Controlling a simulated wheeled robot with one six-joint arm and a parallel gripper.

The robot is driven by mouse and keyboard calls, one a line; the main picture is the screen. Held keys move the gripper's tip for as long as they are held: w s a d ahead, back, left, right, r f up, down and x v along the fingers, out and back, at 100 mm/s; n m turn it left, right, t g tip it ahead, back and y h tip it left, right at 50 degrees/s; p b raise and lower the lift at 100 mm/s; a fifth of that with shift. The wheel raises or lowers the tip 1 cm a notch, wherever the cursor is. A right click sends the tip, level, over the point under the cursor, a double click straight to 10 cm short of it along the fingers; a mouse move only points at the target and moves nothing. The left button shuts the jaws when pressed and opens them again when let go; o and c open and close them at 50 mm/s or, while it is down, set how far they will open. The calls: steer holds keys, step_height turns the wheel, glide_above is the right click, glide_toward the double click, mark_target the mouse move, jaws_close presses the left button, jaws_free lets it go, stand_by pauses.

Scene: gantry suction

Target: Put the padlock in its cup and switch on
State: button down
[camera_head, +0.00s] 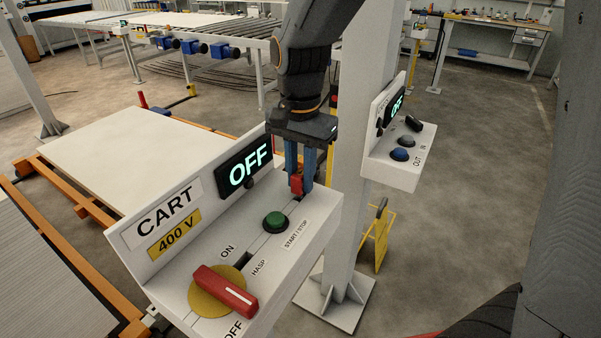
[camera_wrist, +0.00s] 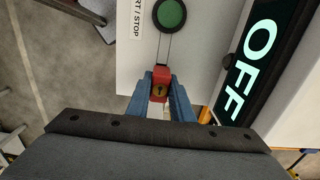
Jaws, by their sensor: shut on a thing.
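My gripper (camera_head: 298,187) is shut on a red padlock (camera_head: 296,184), held between its blue fingers above the far end of the CART control box (camera_head: 316,213). The CART display (camera_head: 245,167) reads OFF. A dark slot (camera_head: 244,260) lies by the HASP label. I cannot make out a cup.
A second control box (camera_head: 393,163) with a blue button and an OFF display hangs on the white post (camera_head: 350,130) to the right. A flat white panel (camera_head: 140,160) on an orange frame lies behind the CART box. Open floor lies to the right.

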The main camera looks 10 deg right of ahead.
steer(key=shift+f+b, duration=0.3)
steer(key=shift+f, duration=0.5)
steer(key=c, duration=1.5)
jaws_free()
steer(key=shift+r, duration=0.1)
step_height(320, 180, up, 8)
steer(key=shift+f+b, duration=0.2)
steer(key=shift+b, duration=0.45)
steer(key=shift+c, duration=0.3)
